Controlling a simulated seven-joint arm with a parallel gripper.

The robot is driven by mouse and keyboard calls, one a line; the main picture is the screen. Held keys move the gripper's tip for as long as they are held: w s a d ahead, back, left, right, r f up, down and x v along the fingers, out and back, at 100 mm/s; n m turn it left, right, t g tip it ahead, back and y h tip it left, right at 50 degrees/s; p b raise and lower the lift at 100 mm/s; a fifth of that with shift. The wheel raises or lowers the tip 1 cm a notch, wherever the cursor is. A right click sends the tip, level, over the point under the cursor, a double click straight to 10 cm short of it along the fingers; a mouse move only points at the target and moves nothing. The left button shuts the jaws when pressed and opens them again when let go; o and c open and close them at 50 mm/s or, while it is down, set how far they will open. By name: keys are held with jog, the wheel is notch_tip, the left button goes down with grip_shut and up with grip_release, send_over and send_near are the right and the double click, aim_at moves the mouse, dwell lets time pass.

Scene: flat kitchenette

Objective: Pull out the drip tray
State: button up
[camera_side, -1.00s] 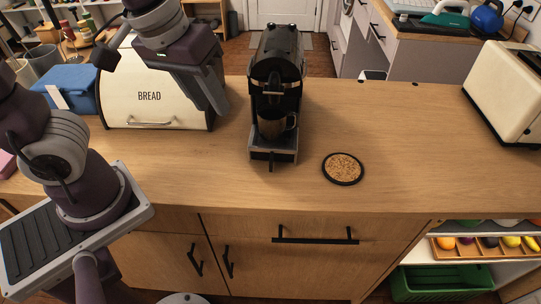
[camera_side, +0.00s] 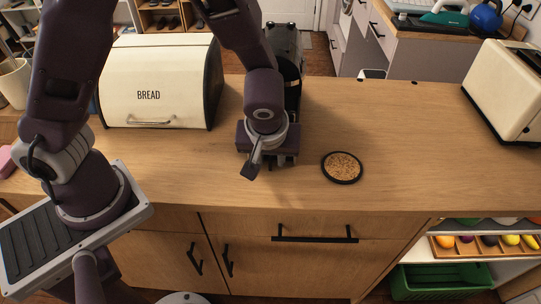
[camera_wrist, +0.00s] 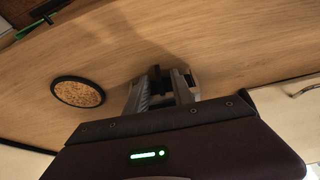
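The black coffee machine (camera_side: 292,72) stands on the wooden counter, mostly hidden behind my arm in the side view. My gripper (camera_side: 275,160) is low at the machine's front, over the place of the drip tray and its handle. The tray and the mug above it are hidden there by my wrist. In the wrist view my gripper (camera_wrist: 162,88) has its two grey fingers apart. A small dark part (camera_wrist: 155,76), perhaps the tray's handle, shows between or just beyond the fingertips. I cannot tell whether the fingers touch it.
A round cork coaster (camera_side: 342,167) with a black rim lies right of my gripper; it also shows in the wrist view (camera_wrist: 78,92). A cream bread box (camera_side: 150,80) stands to the left, a cream toaster (camera_side: 505,95) far right. The counter between coaster and toaster is clear.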

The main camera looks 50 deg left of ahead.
grip_shut()
dwell(1.4)
